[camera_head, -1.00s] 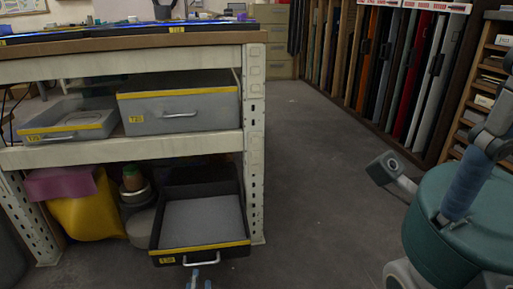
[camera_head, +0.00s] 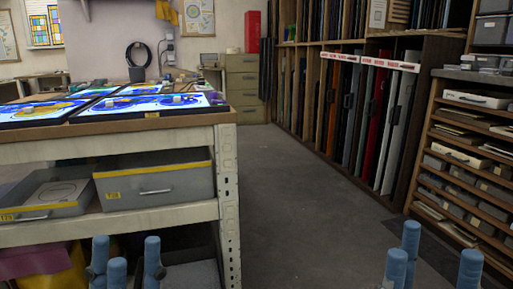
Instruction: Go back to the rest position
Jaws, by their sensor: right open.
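My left gripper (camera_head: 128,262) is at the bottom edge, left of centre, in front of the workbench. Its blue fingertips stand apart with nothing seen between them. My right gripper (camera_head: 440,255) is at the bottom right over the floor. Its blue fingertips are spread wide and empty. The lower part of each gripper is cut off by the frame. Behind the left gripper, a lower drawer with a grey inside (camera_head: 192,274) shows only in part.
The workbench (camera_head: 228,190) fills the left, with painted glass panels (camera_head: 150,104) on top and grey drawers (camera_head: 155,184) on its shelf. A rack of upright sheets (camera_head: 385,130) and a shelf unit (camera_head: 465,160) line the right. The floor (camera_head: 290,190) between is clear.

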